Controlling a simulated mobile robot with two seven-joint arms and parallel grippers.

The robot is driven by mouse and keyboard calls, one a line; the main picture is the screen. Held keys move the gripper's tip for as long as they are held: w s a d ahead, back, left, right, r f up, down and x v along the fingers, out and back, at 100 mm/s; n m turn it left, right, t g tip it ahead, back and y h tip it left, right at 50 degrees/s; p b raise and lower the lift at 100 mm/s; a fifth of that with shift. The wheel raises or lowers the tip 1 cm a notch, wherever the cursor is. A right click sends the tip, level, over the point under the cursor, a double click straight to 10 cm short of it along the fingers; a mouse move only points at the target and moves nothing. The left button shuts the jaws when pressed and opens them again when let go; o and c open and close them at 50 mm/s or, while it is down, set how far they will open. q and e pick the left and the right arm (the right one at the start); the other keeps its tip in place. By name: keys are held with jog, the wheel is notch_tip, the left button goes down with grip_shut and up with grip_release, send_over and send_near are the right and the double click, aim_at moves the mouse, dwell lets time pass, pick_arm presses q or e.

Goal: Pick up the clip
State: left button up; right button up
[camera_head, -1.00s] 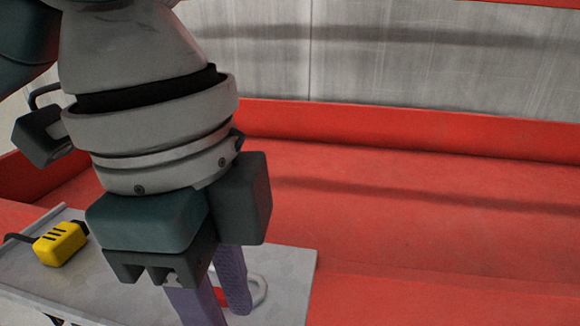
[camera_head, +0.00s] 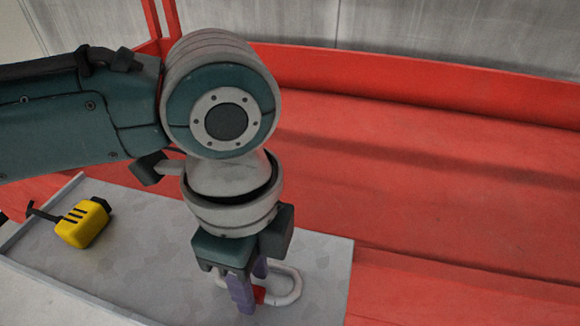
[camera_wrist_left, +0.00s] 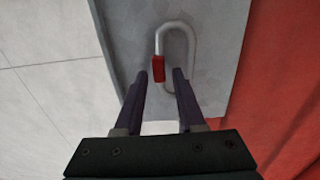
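The clip is a silver loop with a red sleeve on one side; it lies on the grey board. It shows in the head view (camera_head: 292,293), partly hidden by my fingers, and in the left wrist view (camera_wrist_left: 192,62). My left gripper (camera_head: 252,292) points down at it with two purple fingers spread apart and nothing held. In the left wrist view the fingertips (camera_wrist_left: 160,75) are on either side of the line to the red sleeve. I cannot tell how high they are above the board. My right gripper is not in view.
A yellow tape-measure-like object (camera_head: 82,222) with a black strip lies on the left of the grey board (camera_head: 130,260). A red surface (camera_head: 420,190) with a raised red rim extends right and behind. A pale floor shows in the left wrist view (camera_wrist_left: 50,90).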

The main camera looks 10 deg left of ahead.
pick_arm(q)
jog(key=shift+f, duration=0.6)
grip_shut()
